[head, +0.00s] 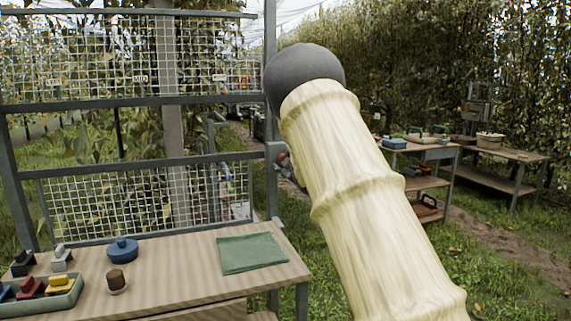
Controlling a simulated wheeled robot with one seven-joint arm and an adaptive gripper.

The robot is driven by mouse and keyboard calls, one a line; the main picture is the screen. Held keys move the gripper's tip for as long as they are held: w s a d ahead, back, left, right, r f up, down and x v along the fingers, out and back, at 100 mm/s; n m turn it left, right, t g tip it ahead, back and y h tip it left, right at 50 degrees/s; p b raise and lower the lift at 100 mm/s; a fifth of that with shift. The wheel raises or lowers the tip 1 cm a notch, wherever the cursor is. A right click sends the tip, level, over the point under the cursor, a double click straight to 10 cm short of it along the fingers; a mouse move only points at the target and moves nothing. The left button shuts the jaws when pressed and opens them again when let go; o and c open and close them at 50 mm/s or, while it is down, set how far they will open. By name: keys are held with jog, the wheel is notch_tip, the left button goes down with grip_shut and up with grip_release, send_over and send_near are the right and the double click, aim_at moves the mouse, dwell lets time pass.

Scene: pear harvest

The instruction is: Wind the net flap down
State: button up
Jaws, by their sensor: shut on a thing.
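A pale wire-mesh net (90,60) hangs in the upper part of a grey metal frame at the left, ending near a dark crossbar (120,102). A second mesh panel (120,205) fills the lower frame, with an open band between them. I cannot tell for sure which part is the flap. A small reddish and grey winder (283,158) sits on the frame's right post. My gripper (290,172) is there, small and mostly hidden behind my cream-sleeved arm. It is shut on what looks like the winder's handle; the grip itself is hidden.
A wooden bench (180,270) stands before the frame with a green cloth (250,252), a blue round lidded item (122,249), a brown-topped jar (116,281) and a tray (62,300) of coloured blocks. More tables (515,154) stand at the right. Grass lies between.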

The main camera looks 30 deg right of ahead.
jog(key=shift+f, duration=0.1)
jog(key=o, duration=1)
jog(key=shift+d, duration=0.15)
jog(key=v, duration=1.2)
